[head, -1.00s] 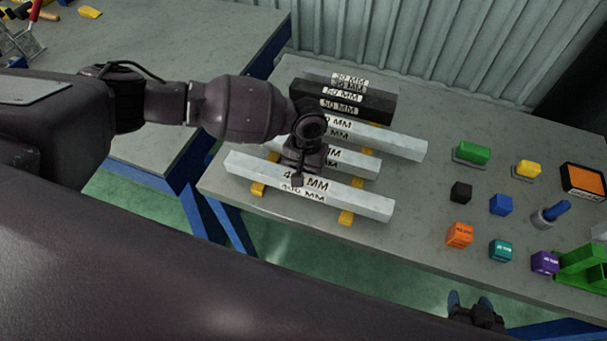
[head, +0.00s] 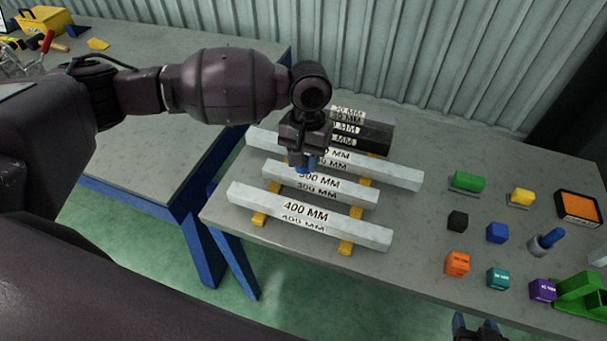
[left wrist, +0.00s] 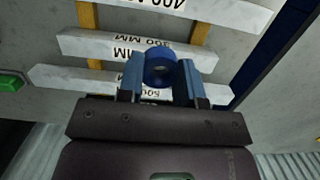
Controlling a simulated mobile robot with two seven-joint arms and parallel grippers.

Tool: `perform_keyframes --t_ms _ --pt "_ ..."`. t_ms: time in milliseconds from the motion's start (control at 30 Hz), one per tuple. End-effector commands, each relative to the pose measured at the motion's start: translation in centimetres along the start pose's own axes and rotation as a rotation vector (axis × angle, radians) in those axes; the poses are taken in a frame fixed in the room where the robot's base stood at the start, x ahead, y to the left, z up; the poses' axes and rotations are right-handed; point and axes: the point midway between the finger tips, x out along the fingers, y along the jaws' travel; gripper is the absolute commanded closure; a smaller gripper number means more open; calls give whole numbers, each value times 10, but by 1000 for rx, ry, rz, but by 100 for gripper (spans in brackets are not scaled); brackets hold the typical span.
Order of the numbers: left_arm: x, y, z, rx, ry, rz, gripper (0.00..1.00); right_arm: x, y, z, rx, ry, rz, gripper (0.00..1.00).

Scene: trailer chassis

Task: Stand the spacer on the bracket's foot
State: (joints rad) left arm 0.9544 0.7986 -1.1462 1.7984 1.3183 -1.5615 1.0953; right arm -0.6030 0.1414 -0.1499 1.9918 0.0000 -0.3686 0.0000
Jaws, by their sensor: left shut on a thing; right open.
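A dark blue ring-shaped piece, which looks like the spacer (left wrist: 160,54), sits between the fingers of my left gripper (left wrist: 160,72) in the left wrist view. A green piece that may be the bracket (head: 580,291) stands at the right edge of the bench, partly cut off. My right gripper (head: 479,329) is open and empty at the bottom edge, below the bench front.
Long white bars, including the 400 mm bar (head: 310,217), lie on yellow supports (head: 345,247). Dark bars lie behind. Bench between bars and blocks is clear.

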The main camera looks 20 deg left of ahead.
Motion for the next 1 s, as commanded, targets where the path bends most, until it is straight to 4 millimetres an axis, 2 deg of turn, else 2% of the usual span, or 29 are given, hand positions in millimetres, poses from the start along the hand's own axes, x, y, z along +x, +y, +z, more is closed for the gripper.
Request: perform_keyframes --t_ms 100,233,400,633,1000 --pt "-18 0 3 0 1 1 98 -3 0 2 1 -7 1 44" --pt "-29 -2 4 -3 0 -1 98 -3 0 3 2 -10 1 44" --pt "-37 -24 10 -18 -2 1 98 -3 0 2 1 -8 1 44" --pt "-43 -57 19 -36 -1 6 98 0 0 -3 0 2 -1 44" --pt "-40 -62 21 -38 -2 6 98 2 0 -8 -2 12 -2 44"
